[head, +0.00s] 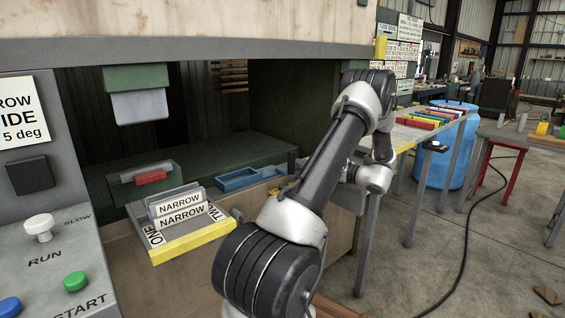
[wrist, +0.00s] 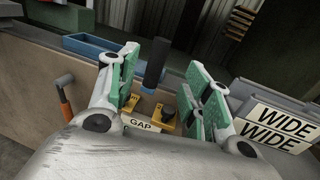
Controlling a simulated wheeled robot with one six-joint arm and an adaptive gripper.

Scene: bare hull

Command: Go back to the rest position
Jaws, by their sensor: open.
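My gripper (wrist: 168,85) shows in the wrist view with its two green-padded fingers spread apart. Nothing is clasped between the pads. A black upright handle (wrist: 155,62) shows in the gap between the fingers, beyond them, above yellow brackets (wrist: 163,118) and a label reading GAP (wrist: 141,124). I cannot tell how far the handle is from the pads. In the head view my arm reaches forward and bends down at its far end; the fingers are hidden there.
A yellow-edged tray (head: 195,243) holds NARROW cards (head: 181,205); WIDE cards (wrist: 280,125) show in the wrist view. A blue tray (head: 238,180) lies on the ledge. A control panel (head: 62,240) stands left. A table (head: 408,135) and blue barrel (head: 455,165) stand right.

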